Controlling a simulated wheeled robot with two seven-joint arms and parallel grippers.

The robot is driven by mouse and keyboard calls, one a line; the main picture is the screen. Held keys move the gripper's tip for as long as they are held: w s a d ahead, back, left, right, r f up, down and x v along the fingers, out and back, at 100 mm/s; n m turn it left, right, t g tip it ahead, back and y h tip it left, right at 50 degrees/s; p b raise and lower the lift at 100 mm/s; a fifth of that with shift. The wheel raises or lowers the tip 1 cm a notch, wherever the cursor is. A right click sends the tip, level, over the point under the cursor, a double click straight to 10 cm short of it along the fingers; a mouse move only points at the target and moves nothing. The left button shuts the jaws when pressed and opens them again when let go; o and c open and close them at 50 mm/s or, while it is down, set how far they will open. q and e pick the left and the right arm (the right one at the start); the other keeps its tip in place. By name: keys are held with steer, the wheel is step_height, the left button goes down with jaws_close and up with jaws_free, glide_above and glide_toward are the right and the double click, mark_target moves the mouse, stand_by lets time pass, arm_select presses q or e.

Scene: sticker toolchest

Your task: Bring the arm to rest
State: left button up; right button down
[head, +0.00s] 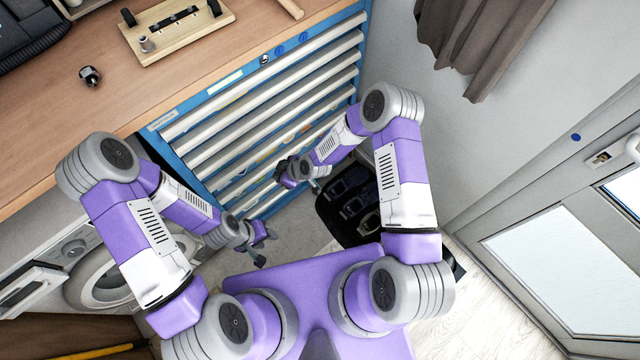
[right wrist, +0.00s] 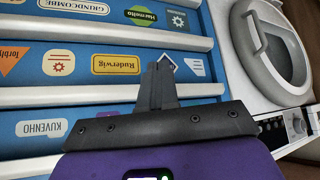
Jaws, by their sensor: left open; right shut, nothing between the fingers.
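My left gripper (head: 265,248) is open and empty. It hangs low in front of the blue tool chest (head: 184,152), above the grey floor, and is the lower of the two in the head view. My right gripper (head: 282,172) is higher, close to the drawer fronts. In the right wrist view its dark fingers (right wrist: 157,88) are shut together with nothing between them. They point at the stickered blue drawer fronts (right wrist: 110,66); I cannot tell whether they touch the chest. Both arms are bent at the elbow.
A black bin (head: 345,222) with dark items stands beside my right forearm. A washing machine (head: 100,285) is at the left. The wooden worktop (head: 60,125) holds a board with a black handle (head: 178,28) and a small dark object (head: 90,76). A door (head: 550,250) is at the right.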

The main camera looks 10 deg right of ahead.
stand_by(0.4)
steer(key=s+d+m+g, duration=0.1)
steer(key=s+d+m, duration=0.2)
steer(key=s, duration=0.3)
steer(key=s+d+r+m+g+h, duration=0.1)
steer(key=s+d+m, duration=0.3)
steer(key=s+m, duration=0.2)
steer(key=s+d+m+g+h, duration=0.1)
steer(key=s+d+m, duration=0.3)
steer(key=s, duration=0.4)
steer(key=shift+d+r+m+g, duration=0.25)
steer(key=shift+r+m+g, duration=0.15)
